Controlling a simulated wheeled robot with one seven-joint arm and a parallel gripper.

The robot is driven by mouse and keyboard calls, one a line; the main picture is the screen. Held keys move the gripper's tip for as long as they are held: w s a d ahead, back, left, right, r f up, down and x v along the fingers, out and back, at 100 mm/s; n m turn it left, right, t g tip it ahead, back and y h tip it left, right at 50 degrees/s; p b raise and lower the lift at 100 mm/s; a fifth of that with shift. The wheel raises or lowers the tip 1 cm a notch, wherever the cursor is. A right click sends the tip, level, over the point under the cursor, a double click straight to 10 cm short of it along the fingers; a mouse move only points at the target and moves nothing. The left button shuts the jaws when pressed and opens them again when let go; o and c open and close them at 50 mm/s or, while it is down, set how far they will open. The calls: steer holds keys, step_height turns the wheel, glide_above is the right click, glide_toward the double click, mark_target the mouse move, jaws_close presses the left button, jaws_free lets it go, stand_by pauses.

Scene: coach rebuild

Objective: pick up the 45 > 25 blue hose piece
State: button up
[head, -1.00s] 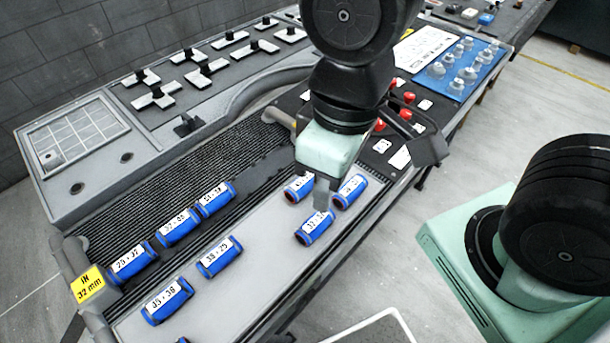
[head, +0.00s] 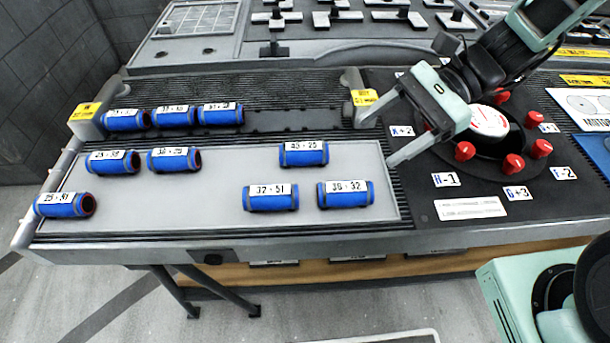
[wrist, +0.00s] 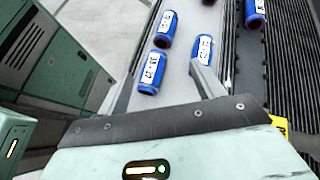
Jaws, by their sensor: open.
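The 45 > 25 blue hose piece (head: 304,154) lies on its side on the light grey tray (head: 225,180), right of the tray's middle toward the back. Its white label faces up. My gripper (head: 373,142) is open and empty to its right, with fingers pointing left and a clear gap to the piece. In the wrist view, a blue piece that seems to be the same one (wrist: 203,50) lies just ahead of a fingertip.
The 32-51 piece (head: 271,197) and the 30-32 piece (head: 345,194) lie close in front. More blue pieces lie left, several on the ribbed strip (head: 290,95). A panel with red knobs (head: 512,164) is under and right of my gripper.

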mark_target(327, 144)
steer(key=w+d+f+m+t, duration=0.1)
steer(key=w, duration=0.1)
steer(key=w+d+f+m+t+y+b, duration=0.1)
steer(key=m, duration=0.1)
steer(key=w+d+f+m+t+y, duration=0.1)
steer(key=w+f+m, duration=0.1)
steer(key=shift+w+d+b, duration=0.15)
steer(key=shift+w+b, duration=0.2)
steer(key=shift+b, duration=0.05)
steer(key=shift+w+a, duration=0.1)
steer(key=shift+a, duration=0.25)
steer(key=x, duration=1.1)
steer(key=shift+w+a+r, duration=0.1)
steer(key=shift+r, duration=0.05)
steer(key=shift+x, duration=2.65)
steer(key=c, duration=1.1)
